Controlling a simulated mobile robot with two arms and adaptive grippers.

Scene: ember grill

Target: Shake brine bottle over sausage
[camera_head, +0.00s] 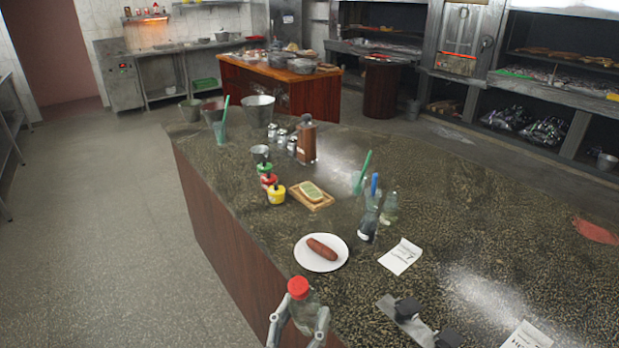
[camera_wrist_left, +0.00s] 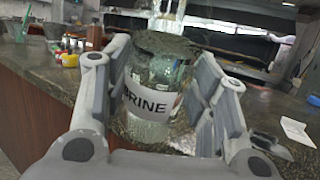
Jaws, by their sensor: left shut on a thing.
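My left gripper (camera_head: 300,328) is shut on the brine bottle (camera_head: 304,305), a clear bottle with a red cap, at the bottom of the head view. In the left wrist view the bottle (camera_wrist_left: 150,112) sits between both fingers, and its white label reads BRINE. The bottle looks about upright. The brown sausage (camera_head: 321,249) lies on a white plate (camera_head: 303,260) on the counter, beyond the bottle and slightly to its right. The bottle is not over the sausage. My right gripper is not in view.
The dark stone counter (camera_head: 470,215) also holds a wooden board with bread (camera_head: 312,194), yellow, red and green tubs (camera_head: 276,194), clear bottles (camera_head: 369,225) and a paper sheet (camera_head: 400,257). A grey metal piece with black blocks (camera_head: 404,312) lies right of the bottle.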

